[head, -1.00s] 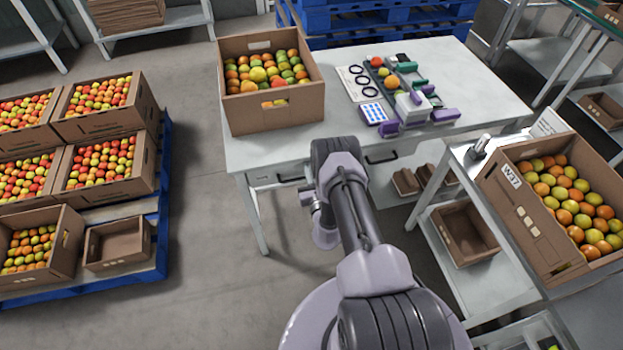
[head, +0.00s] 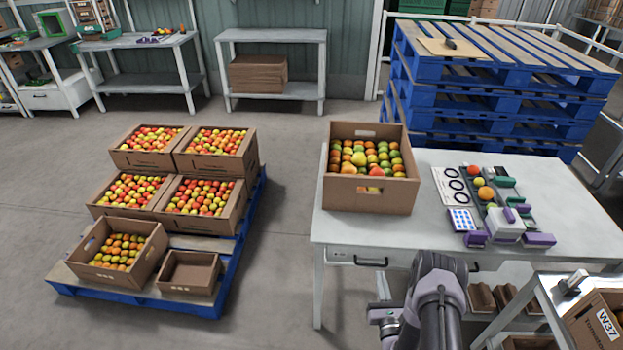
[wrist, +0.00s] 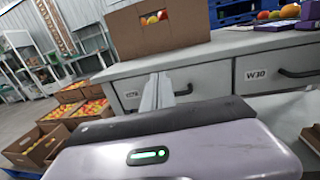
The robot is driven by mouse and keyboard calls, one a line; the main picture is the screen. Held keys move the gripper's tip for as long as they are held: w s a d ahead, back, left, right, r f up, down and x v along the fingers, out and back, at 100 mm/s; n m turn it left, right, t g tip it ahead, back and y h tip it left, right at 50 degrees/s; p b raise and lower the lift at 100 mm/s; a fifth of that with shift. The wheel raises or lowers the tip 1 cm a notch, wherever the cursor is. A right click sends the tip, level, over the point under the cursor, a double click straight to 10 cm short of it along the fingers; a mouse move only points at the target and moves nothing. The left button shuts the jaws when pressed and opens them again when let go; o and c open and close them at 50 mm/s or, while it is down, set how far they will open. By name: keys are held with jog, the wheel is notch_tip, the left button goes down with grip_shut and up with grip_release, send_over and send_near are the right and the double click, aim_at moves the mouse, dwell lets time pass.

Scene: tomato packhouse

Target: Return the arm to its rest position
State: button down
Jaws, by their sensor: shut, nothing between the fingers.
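My gripper (wrist: 157,92) shows in the wrist view as two pale grey fingers close together beyond my dark wrist housing, with nothing between them. It points toward the drawer front of the white table (wrist: 205,75) and is apart from it. In the head view my folded arm stands at the bottom, in front of the table (head: 335,232); the fingertips cannot be made out there.
A carton of mixed tomatoes (head: 370,196) stands on the table's left, with a purple-and-white device (head: 507,232) and loose tomatoes on the right. A trolley with carton W37 (head: 598,325) is close at right. A blue pallet (head: 232,262) bears several cartons; floor between is clear.

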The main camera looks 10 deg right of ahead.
jog(key=w+a+r+n+y, duration=0.3)
jog(key=w+a+r+y, duration=0.15)
jog(key=r, duration=0.25)
jog(key=w+a+r+n+y, duration=0.3)
jog(key=a+r+y, duration=0.2)
jog(key=r, duration=0.3)
jog(key=s+a+r+n+g+y, duration=0.45)
jog(key=a+r+n+g, duration=0.2)
jog(key=a+r, duration=0.2)
jog(key=s+a+r+n+g+y, duration=0.3)
jog(key=a+r+n+g+y, duration=0.2)
jog(key=a+r+n, duration=0.4)
jog(key=s+a+r+n+g+h, duration=0.2)
jog(key=s+r+n+g+h, duration=0.15)
jog(key=s, duration=0.55)
jog(key=s+a+r+n+g+h, duration=0.1)
jog(key=s+r+n+g+h, duration=0.25)
jog(key=s, duration=0.65)
jog(key=s+d+r+n+t+h, duration=0.1)
jog(key=s+d+n+t+h, duration=0.4)
jog(key=d, duration=0.4)
jog(key=shift+s+d+r+t+h, duration=0.35)
jog(key=shift+d+t+h, duration=0.1)
jog(key=shift+h, duration=0.75)
